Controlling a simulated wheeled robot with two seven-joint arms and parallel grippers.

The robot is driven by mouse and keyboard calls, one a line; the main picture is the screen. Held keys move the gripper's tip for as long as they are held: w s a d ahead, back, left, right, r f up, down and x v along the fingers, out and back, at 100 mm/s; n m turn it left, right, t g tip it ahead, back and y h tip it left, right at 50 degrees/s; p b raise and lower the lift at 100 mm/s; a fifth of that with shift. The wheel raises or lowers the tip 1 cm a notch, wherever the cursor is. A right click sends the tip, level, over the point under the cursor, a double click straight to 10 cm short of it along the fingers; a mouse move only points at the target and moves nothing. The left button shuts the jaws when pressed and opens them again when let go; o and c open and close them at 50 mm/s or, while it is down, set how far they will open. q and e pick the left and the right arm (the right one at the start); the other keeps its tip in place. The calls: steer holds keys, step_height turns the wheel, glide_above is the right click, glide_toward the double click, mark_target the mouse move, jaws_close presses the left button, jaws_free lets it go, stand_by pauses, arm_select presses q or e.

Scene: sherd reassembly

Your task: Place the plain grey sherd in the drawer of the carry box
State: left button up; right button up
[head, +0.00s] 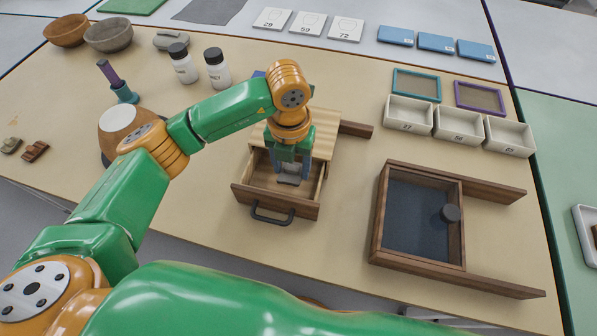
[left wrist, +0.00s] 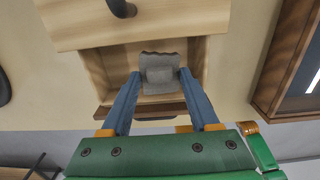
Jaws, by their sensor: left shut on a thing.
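The plain grey sherd (head: 289,179) is between the fingers of my left gripper (head: 291,172), inside the outline of the open drawer (head: 246,197). In the left wrist view the grey sherd (left wrist: 158,75) has a jagged edge and sits between the two blue fingers of my left gripper (left wrist: 158,78), with the light wooden drawer floor (left wrist: 118,60) behind it. I cannot tell whether the sherd touches the floor. The drawer is pulled out of the carry box (head: 324,122), its black handle (head: 272,217) towards me. My arm hides part of the box. My right gripper is not in view.
Two white bottles (head: 217,72) and a purple-handled tool (head: 110,74) stand left. Bare table lies between drawer and tray.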

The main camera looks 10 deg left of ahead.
mark_target(297, 171)
arm_select(q)
steer(key=f, duration=0.3)
steer(key=d+f+p, duration=0.1)
steer(key=shift+w+f, duration=0.25)
steer(key=shift+w, duration=0.05)
steer(key=shift+f, duration=0.1)
steer(key=shift+f+b, duration=0.2)
steer(key=shift+b, duration=0.1)
steer(key=o, duration=1.1)
steer(key=shift+r, duration=0.1)
